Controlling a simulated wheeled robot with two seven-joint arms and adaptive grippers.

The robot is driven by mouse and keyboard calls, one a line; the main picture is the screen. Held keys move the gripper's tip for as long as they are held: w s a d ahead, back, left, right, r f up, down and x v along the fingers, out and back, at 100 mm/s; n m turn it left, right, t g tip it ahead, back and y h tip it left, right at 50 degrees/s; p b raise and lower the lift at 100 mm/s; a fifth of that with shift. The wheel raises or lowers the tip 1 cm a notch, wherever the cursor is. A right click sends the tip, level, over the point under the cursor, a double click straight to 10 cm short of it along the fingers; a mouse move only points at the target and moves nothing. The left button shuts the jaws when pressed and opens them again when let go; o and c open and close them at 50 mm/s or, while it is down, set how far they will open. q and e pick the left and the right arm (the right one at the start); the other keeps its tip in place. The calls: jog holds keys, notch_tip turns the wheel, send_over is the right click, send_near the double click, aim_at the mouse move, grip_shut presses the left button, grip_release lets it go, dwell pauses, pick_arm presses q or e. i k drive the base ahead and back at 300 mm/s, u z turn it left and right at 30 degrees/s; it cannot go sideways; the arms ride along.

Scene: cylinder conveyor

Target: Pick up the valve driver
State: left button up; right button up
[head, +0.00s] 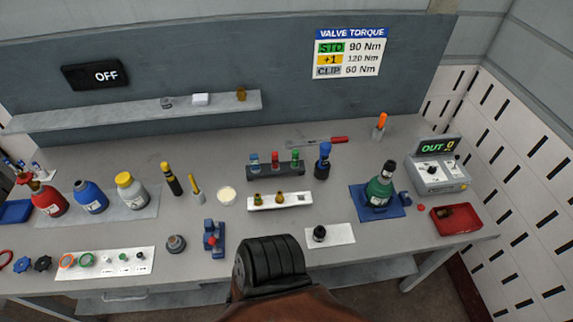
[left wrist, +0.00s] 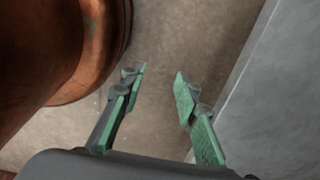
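Several upright tools stand on the grey workbench (head: 250,165) in the head view, and I cannot tell for certain which is the valve driver. A blue tool with a dark shaft (head: 323,160) stands right of the rack of small valves (head: 275,170). An orange-handled tool (head: 380,125) stands at the back right. A blue device (head: 213,238) stands near the front edge. My left gripper (left wrist: 158,78) is open and empty in the left wrist view, over the floor beside a grey edge. My right gripper is in neither view.
A green bottle (head: 380,188) stands on a blue base beside a grey readout box (head: 438,175) and a red tray (head: 456,219). Rings and small parts lie on a white mat (head: 75,272). A shelf (head: 130,114) runs along the back.

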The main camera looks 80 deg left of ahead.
aim_at(325, 147)
jog(key=k, duration=0.35)
jog(key=u, duration=0.7)
